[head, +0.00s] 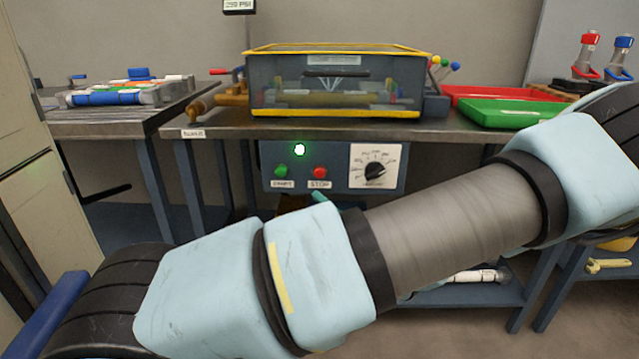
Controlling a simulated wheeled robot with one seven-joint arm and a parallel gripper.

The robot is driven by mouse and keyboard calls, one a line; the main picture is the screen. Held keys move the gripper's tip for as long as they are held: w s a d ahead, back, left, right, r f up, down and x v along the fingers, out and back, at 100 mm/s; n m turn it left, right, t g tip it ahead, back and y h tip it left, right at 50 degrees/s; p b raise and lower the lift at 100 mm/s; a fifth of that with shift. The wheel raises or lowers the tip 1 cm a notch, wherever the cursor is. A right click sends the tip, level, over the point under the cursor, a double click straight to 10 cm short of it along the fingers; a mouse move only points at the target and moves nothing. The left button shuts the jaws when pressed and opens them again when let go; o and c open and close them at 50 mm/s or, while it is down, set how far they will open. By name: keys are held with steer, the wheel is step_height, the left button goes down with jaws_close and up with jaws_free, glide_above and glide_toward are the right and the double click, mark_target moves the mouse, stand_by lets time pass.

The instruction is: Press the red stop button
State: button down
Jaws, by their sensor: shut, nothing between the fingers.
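The red stop button (320,172) sits on the blue-grey control panel (335,183) under the front edge of the bench, above a label reading STOP. It is fully visible. My arm crosses the lower part of the head view in front of the bench, its upper edge a little below the panel. A small teal piece shows just below the STOP label, and I cannot tell what it belongs to. My gripper does not show; the arm may hide it.
A dial (376,170) is at right. On the bench (225,130) stand a yellow-framed clear guard box (335,80) and a green tray (510,112).

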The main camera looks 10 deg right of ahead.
steer(key=b, duration=0.2)
glide_toward(315, 171)
steer(key=shift+s+a+x, duration=0.1)
steer(key=shift+a+x, duration=0.05)
steer(key=shift+x, duration=0.7)
steer(key=shift+s+a+x, duration=0.1)
steer(key=shift+a+x, duration=0.05)
steer(key=shift+x, duration=0.7)
steer(key=shift+s+a+x, duration=0.1)
steer(key=shift+a+x, duration=0.1)
steer(key=shift+x, duration=0.7)
steer(key=shift+w, duration=0.15)
steer(key=shift+w+p, duration=0.2)
steer(key=shift+p, duration=0.2)
steer(key=shift+w+d, duration=0.15)
steer(key=shift+w, duration=0.35)
stand_by(0.6)
steer(key=shift+p, duration=0.35)
steer(key=shift+s+p, duration=0.55)
steer(key=shift+s, duration=0.35)
